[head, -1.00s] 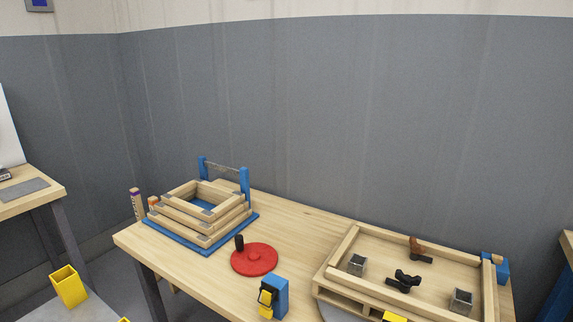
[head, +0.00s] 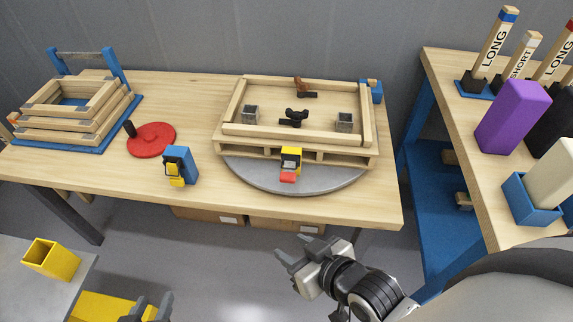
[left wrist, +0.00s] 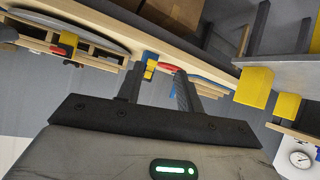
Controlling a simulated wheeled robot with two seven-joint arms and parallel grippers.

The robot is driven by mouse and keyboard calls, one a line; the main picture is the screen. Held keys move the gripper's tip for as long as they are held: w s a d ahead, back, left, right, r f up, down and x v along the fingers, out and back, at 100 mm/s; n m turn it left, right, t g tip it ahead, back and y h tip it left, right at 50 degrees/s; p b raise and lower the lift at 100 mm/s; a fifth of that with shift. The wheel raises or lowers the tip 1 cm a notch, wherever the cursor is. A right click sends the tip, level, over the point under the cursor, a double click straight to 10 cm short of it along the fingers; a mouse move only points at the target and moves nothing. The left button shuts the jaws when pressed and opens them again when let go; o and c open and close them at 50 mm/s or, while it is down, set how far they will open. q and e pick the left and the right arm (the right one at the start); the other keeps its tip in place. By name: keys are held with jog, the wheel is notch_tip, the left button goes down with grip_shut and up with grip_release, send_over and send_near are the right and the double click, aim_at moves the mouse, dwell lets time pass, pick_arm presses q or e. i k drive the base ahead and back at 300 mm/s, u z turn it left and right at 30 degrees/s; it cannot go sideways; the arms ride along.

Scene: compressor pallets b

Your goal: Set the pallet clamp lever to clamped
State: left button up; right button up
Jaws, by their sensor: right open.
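The wooden pallet frame (head: 228,128) sits on a round grey turntable (head: 255,180) on the middle workbench. At its front edge is a yellow clamp (head: 291,154) with a red lever end (head: 288,178) pointing down and forward. The clamp also shows in the left wrist view (left wrist: 66,42). My right gripper (head: 290,249) is open and empty, in front of the bench and apart from the clamp. My left gripper (head: 150,307) is low at the bottom edge, far from the clamp. In the left wrist view its fingers (left wrist: 158,80) are apart with nothing held.
A blue box with a yellow part (head: 180,166) and a red disc with a black knob (head: 152,140) stand left of the turntable. A stacked wooden frame (head: 70,120) is further left. The right bench (head: 470,180) holds a purple block (head: 512,116). Yellow bins (head: 52,258) are lower left.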

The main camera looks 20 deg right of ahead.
aim_at(288, 175)
jog(key=k, duration=1.3)
jog(key=z, duration=0.3)
jog(key=i, duration=0.85)
jog(key=z, duration=0.6)
